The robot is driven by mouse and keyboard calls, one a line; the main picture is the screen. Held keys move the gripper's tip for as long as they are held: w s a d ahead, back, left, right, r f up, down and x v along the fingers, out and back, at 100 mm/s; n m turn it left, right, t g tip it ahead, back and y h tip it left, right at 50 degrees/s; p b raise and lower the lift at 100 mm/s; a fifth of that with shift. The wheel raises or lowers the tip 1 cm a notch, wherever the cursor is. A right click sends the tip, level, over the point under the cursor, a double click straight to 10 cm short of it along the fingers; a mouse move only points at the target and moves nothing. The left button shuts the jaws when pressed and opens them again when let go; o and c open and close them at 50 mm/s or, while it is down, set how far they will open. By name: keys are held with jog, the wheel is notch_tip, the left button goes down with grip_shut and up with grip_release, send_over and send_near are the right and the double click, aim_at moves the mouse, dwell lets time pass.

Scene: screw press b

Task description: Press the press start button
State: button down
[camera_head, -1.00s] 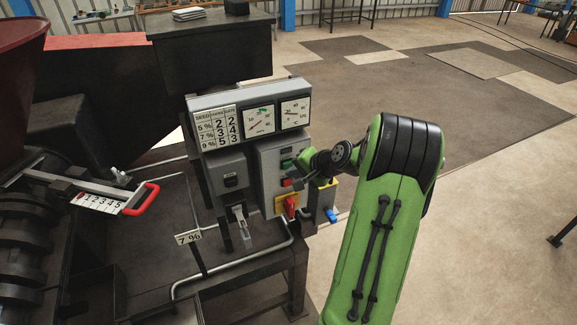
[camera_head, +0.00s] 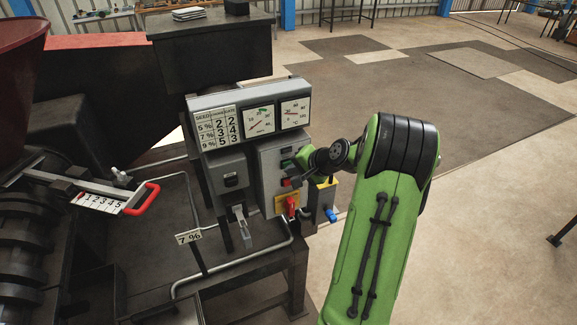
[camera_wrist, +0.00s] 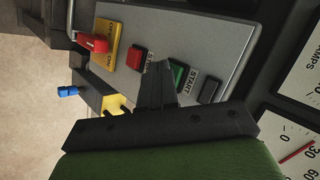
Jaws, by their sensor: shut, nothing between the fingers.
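The green start button (camera_wrist: 179,74) sits on the grey control panel (camera_wrist: 196,42) beside a START label in the wrist view. It also shows small in the head view (camera_head: 287,163), close to my arm's end. My gripper (camera_wrist: 157,68) is shut and empty. Its fingertips lie between the red stop button (camera_wrist: 134,57) and the green button in the picture, right beside the green one. They partly cover the stop label. I cannot tell whether the tips touch the panel.
A red rotary switch (camera_wrist: 93,43) on a yellow plate is left of the stop button. A black button (camera_wrist: 209,90) is right of the green one. Dial gauges (camera_head: 277,117) sit above the panel. A red-handled lever (camera_head: 141,199) is at left. Open floor lies right.

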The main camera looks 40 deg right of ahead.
dwell(0.4)
jog(key=shift+s+a+b, duration=0.25)
jog(key=shift+s+b, duration=0.1)
jog(key=shift+s, duration=0.45)
jog(key=s, duration=0.2)
jog(key=s+a+b, duration=0.1)
jog(key=s, duration=0.1)
jog(key=shift+s+a, duration=0.2)
jog(key=shift+s, duration=0.2)
